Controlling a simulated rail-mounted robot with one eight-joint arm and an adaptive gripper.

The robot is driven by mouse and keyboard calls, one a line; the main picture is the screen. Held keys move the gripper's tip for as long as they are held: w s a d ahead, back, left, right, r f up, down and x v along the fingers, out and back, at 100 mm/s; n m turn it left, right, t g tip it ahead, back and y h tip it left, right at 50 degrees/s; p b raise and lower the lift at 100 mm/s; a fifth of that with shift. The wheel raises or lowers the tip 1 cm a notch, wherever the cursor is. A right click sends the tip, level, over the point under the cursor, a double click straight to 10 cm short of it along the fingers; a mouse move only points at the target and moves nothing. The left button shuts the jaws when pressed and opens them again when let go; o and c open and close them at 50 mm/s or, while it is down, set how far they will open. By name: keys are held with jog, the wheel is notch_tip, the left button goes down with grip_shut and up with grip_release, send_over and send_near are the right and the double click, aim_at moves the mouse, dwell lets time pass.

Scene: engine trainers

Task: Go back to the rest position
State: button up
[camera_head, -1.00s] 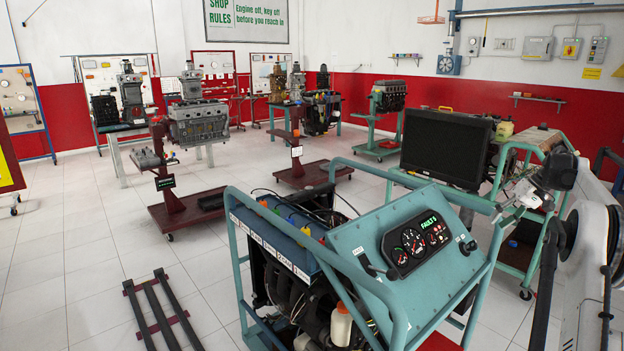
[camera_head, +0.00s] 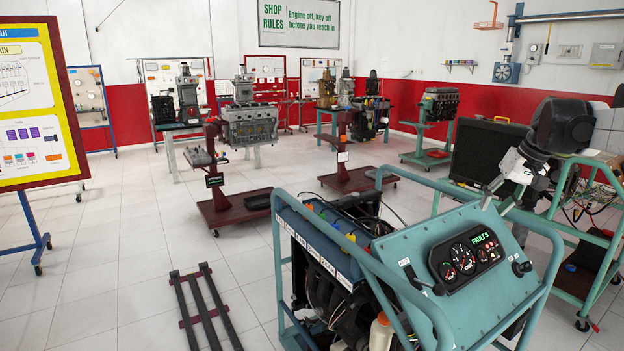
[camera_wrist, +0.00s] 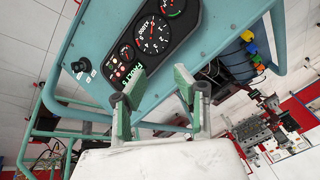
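My gripper (camera_head: 497,192) is at the right of the head view, in front of the upper right part of the teal engine trainer's panel (camera_head: 405,250). In the wrist view, my gripper (camera_wrist: 158,82) has its two green-padded fingers apart, with nothing between them. The gauge cluster (camera_wrist: 152,35) also shows beyond the fingertips in the wrist view. I cannot tell the exact gap between fingers and panel.
Teal tube rails (camera_head: 425,300) frame the trainer. A dark monitor (camera_head: 487,152) and a teal cart (camera_head: 582,300) stand behind on the right. A black-barred floor rack (camera_head: 207,315) lies front left. A yellow-edged poster board (camera_head: 35,115) stands at left. Tiled floor (camera_head: 120,250) between is open.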

jog(key=s+a+t+h, duration=0.1)
jog(key=s+a+h, duration=0.1)
jog(key=s+a, duration=1.4)
jog(key=s+a+f+t, duration=0.1)
jog(key=s+a+f, duration=0.3)
jog(key=s, duration=0.4)
jog(key=s+a+f+n+t, duration=0.1)
jog(key=s+a+f, duration=0.4)
jog(key=s+f, duration=0.2)
jog(key=shift+s+a+n+t, duration=0.15)
jog(key=shift+s+n+t, duration=0.15)
jog(key=shift+s, duration=0.5)
